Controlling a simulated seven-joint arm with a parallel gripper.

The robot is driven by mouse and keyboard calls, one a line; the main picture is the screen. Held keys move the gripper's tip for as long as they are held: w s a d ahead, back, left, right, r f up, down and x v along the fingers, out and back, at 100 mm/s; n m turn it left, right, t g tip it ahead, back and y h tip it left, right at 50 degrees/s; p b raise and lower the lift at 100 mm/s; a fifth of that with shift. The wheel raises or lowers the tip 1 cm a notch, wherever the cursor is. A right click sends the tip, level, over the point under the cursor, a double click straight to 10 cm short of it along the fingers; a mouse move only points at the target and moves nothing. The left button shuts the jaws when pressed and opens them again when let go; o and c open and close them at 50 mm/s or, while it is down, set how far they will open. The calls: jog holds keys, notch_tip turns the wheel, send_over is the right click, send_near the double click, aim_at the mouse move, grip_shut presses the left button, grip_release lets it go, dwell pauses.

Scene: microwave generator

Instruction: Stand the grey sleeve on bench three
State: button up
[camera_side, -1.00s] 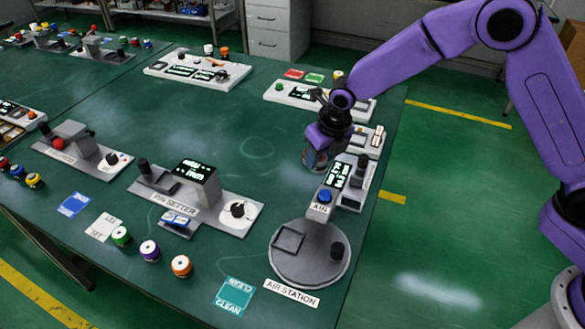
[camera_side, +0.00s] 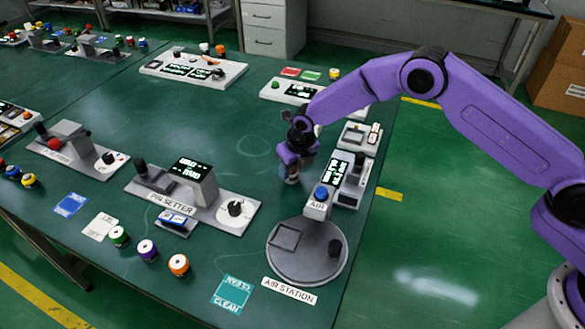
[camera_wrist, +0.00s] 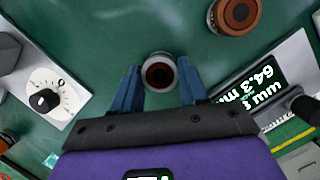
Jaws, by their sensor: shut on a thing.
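My gripper (camera_side: 291,165) is low over the green table, left of the measuring unit with the lit display. In the wrist view its two blue fingers (camera_wrist: 160,80) are shut on the grey sleeve (camera_wrist: 160,74). The sleeve is a short grey cylinder seen from above, with a pale rim and a dark red-brown middle. In the side view it is mostly hidden by the fingers, and I cannot tell whether it touches the table. I cannot tell which station is bench three.
The pin setter (camera_side: 193,195) stands left, the round air station (camera_side: 308,250) in front. The display unit (camera_side: 345,178) is close on the right. A brown-topped round piece (camera_wrist: 235,14) lies near the wrist view's top edge. Open table (camera_side: 230,120) extends behind and left.

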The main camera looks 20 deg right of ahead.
jog(key=shift+f, duration=0.2)
jog(key=shift+f, duration=0.1)
jog(key=o, duration=1.2)
jog(key=v, duration=1.2)
